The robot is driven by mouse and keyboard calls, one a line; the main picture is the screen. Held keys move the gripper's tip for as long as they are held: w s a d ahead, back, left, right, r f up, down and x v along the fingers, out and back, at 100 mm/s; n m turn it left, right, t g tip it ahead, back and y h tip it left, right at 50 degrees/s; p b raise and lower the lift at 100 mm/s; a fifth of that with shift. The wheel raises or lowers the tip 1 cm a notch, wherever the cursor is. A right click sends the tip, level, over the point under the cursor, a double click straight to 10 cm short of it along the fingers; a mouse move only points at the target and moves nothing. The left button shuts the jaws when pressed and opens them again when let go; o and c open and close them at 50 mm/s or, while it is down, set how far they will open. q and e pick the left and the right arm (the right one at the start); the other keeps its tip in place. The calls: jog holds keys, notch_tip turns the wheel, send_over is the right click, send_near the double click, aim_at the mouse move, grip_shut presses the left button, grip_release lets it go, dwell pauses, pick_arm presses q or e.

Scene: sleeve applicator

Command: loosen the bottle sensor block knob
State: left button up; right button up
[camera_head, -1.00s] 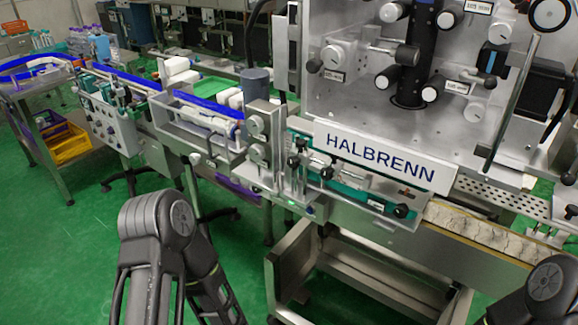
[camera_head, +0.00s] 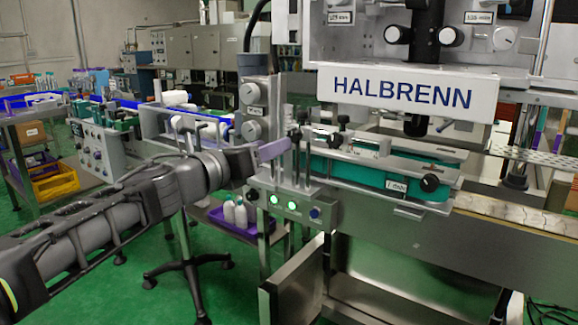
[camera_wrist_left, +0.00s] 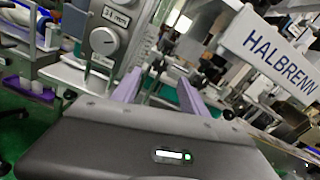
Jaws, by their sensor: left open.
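My left gripper (camera_head: 272,150) reaches in from the left, its purple fingers by the small metal block assembly (camera_head: 300,165) at the front of the machine. Small black knobs (camera_head: 296,132) stand on posts there, close to the fingertips. Which of them belongs to the bottle sensor block, I cannot tell for sure. In the left wrist view the two purple fingers (camera_wrist_left: 161,90) are apart, with small black knobs (camera_wrist_left: 158,66) beyond the gap between them. I see nothing held. The fingers' contact with a knob cannot be made out. My right gripper is out of view.
The HALBRENN sign (camera_head: 408,90) hangs above the green-edged guide rail (camera_head: 370,175). Grey dial knobs (camera_head: 251,130) sit on a column left of the block. Lit green buttons (camera_head: 291,206) are below it. White bottles (camera_head: 235,213) stand in a purple tray below.

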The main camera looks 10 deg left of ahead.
aim_at(292, 135)
pick_arm(q)
jog(key=shift+s+a+r, duration=0.1)
jog(key=shift+r, duration=0.15)
jog(key=x, duration=0.8)
grip_shut()
dwell(0.6)
